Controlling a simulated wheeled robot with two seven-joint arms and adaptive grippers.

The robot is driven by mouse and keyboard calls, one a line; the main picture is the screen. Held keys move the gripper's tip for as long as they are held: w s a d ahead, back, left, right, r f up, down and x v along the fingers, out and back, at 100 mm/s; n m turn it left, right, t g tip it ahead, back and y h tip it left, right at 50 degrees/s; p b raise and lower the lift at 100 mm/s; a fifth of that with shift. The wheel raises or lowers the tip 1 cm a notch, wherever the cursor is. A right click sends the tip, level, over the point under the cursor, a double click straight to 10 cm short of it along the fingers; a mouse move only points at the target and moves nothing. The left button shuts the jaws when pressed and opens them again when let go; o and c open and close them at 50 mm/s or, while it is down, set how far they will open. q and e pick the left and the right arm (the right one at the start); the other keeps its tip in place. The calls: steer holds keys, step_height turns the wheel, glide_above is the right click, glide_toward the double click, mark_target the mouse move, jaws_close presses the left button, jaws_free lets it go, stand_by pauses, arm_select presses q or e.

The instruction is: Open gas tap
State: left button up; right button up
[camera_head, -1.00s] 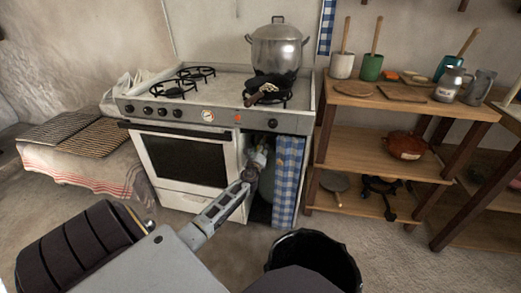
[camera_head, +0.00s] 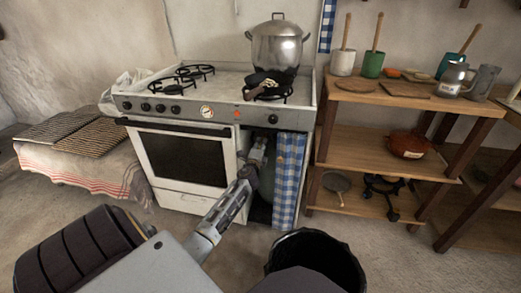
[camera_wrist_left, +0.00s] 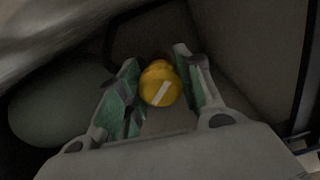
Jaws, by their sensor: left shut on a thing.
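The gas tap is a round yellow knob (camera_wrist_left: 160,86) with a white stripe across its face, lying diagonally in the left wrist view. My left gripper (camera_wrist_left: 160,90) has its green-padded fingers on both sides of the knob and is shut on it. In the head view my left gripper (camera_head: 258,150) reaches into the dark open compartment at the stove's right end. A rounded gas cylinder (camera_head: 267,180) shows partly inside, beside a blue checked curtain (camera_head: 289,180). The knob is hidden in the head view. My right gripper is not in view.
The white stove (camera_head: 190,165) stands left of the compartment, with a large steel pot (camera_head: 277,46) on top. A wooden shelf (camera_head: 385,150) stands to the right. A black bucket (camera_head: 315,262) is on the floor in front.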

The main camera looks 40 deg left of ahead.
arm_select(q)
steer(key=n, duration=0.3)
steer(key=shift+f, duration=0.1)
steer(key=n, duration=0.2)
steer(key=shift+n, duration=0.4)
steer(key=n+p, duration=0.1)
steer(key=n, duration=0.2)
steer(key=shift+n, duration=1)
steer(key=o, duration=1)
steer(key=shift+o, duration=0.2)
